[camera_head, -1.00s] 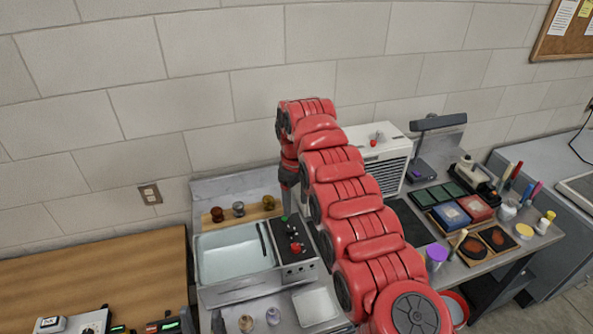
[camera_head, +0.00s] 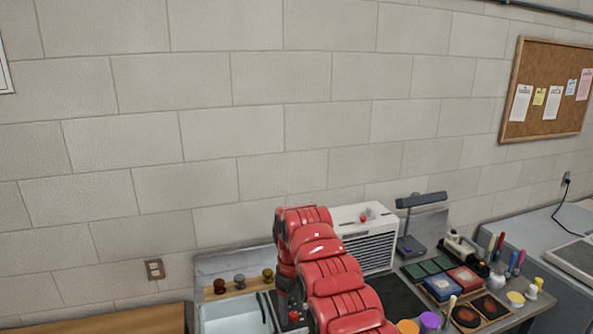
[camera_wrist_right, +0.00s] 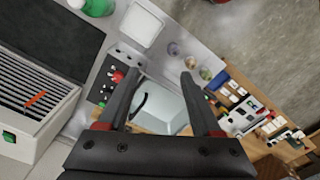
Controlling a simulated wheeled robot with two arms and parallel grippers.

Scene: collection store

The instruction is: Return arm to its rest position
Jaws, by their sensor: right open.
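My red right arm (camera_head: 335,280) rises from the bottom of the head view, reaching over the bench and bending down at its far end. Its gripper is mostly hidden behind the arm and the picture's lower edge there. In the right wrist view my right gripper (camera_wrist_right: 162,76) is open, with nothing between its two dark fingers. The tray (camera_head: 225,318) also shows partly in the head view. My left gripper is in neither current view.
A white vented box (camera_head: 368,240) stands right of the arm against the wall. A dark lamp (camera_head: 412,225), ink pads (camera_head: 465,279) and several jars crowd the right side. Three small knobs (camera_head: 239,281) sit on a wooden strip behind the tray. A wooden table (camera_head: 120,322) is at left.

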